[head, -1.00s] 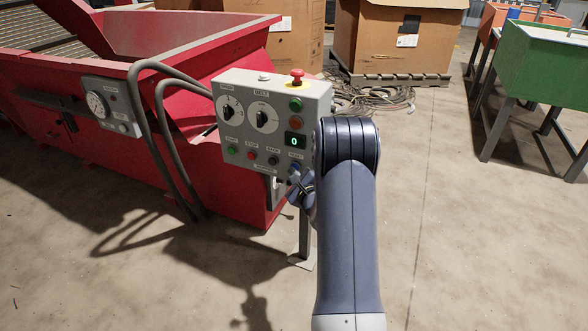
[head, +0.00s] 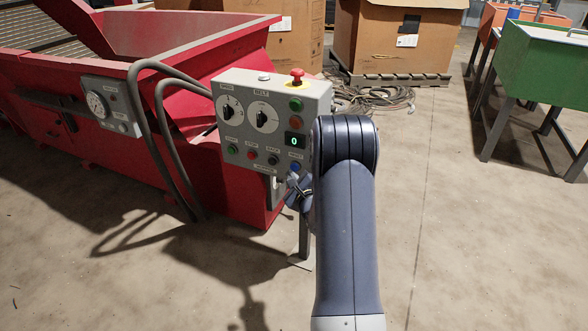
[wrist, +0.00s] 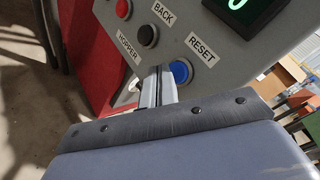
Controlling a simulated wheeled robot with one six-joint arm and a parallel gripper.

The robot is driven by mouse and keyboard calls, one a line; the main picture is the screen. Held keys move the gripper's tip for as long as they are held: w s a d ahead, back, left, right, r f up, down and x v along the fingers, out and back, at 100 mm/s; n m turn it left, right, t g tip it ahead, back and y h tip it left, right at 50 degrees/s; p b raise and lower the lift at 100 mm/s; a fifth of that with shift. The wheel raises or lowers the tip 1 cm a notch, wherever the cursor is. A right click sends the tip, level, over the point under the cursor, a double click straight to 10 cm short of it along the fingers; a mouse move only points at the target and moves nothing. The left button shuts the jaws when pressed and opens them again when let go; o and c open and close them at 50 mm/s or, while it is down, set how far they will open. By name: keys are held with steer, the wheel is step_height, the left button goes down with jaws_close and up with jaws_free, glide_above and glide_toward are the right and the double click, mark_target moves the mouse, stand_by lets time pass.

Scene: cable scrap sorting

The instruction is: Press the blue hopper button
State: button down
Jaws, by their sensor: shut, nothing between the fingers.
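The blue button (head: 295,167) is at the lower right of the grey control panel (head: 226,97), under a RESET label. A HOPPER label (wrist: 127,47) is on the panel below the button row. My gripper (wrist: 158,72) is shut and empty, its tips close to the panel's lower edge. In the head view my gripper (head: 298,186) is just below the blue button, partly hidden by my arm. I cannot tell if the tips touch the panel.
A black button (wrist: 147,35) and a red button (wrist: 123,8) are in the same row. A red emergency stop (head: 297,76) tops the panel. The red hopper (head: 190,110) and grey hoses (head: 160,110) stand left.

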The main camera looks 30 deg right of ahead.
steer(key=shift+s+a+b, duration=0.2)
steer(key=shift+s+a, duration=0.6)
steer(key=shift+a, duration=0.2)
steer(key=shift+s+a+b, duration=0.2)
steer(key=shift+s+a, duration=0.55)
steer(key=shift+a, duration=0.2)
steer(key=shift+s+a, duration=0.6)
steer(key=shift+a, duration=0.2)
steer(key=shift+s+a, duration=0.55)
steer(key=shift+a, duration=0.2)
